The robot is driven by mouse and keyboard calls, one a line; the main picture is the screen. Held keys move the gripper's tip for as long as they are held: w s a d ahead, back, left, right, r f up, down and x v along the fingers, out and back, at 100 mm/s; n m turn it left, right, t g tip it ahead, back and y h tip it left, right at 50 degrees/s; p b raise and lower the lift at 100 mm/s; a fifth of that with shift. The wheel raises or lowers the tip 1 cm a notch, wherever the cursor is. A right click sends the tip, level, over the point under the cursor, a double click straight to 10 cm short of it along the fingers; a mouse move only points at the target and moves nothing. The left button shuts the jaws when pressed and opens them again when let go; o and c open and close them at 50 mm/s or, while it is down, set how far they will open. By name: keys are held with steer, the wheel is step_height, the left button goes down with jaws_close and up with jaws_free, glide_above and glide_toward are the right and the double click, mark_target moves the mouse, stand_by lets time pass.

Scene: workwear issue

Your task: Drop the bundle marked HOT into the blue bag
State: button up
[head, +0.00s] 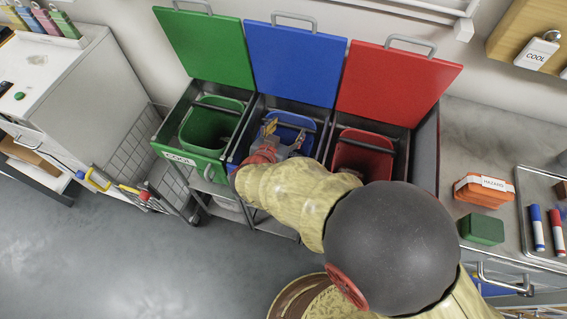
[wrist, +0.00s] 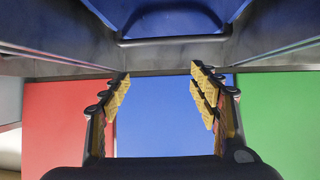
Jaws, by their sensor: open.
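The blue bag (head: 291,118) hangs in the middle compartment of a three-part cart, under a raised blue lid (head: 293,65). My gripper (head: 274,130) is over the left part of the blue bag in the head view, and my arm hides part of it. In the wrist view my gripper (wrist: 160,95) is open, with nothing between its fingers. The blue bag's rim (wrist: 172,39) shows at the top there, and the blue lid (wrist: 160,120) lies behind the fingers. I see no bundle with a readable HOT mark; the bag's floor is not clearly visible.
A green bin (head: 205,130) with a COOL label stands left of the blue bag, a red bin (head: 362,155) right; both lids are raised. An orange banded bundle (head: 483,196), apparently marked HAZARD, a green box (head: 481,230) and markers (head: 537,225) lie on the right counter.

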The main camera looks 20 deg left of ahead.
steer(key=shift+s, duration=0.1)
steer(key=v, duration=1.1)
steer(key=shift+s+r, duration=0.2)
steer(key=shift+s, duration=0.15)
steer(key=w+d+r+m+g+h+p, duration=0.1)
steer(key=w+d+r+g+h, duration=0.3)
steer(key=d, duration=0.8)
steer(key=w+d+r+m+g+h+p, duration=0.15)
steer(key=d+r, duration=0.45)
steer(key=d, duration=0.6)
steer(key=s+d+r+n+g+y+p, duration=0.1)
steer(key=s+d+r+y+p, duration=0.3)
steer(key=s+d+r, duration=0.8)
steer(key=d+n+y, duration=0.1)
steer(key=d, duration=0.2)
steer(key=shift+s+d+r+g+p, duration=0.2)
steer(key=shift+d+r+g+p, duration=0.1)
steer(key=shift+g, duration=0.05)
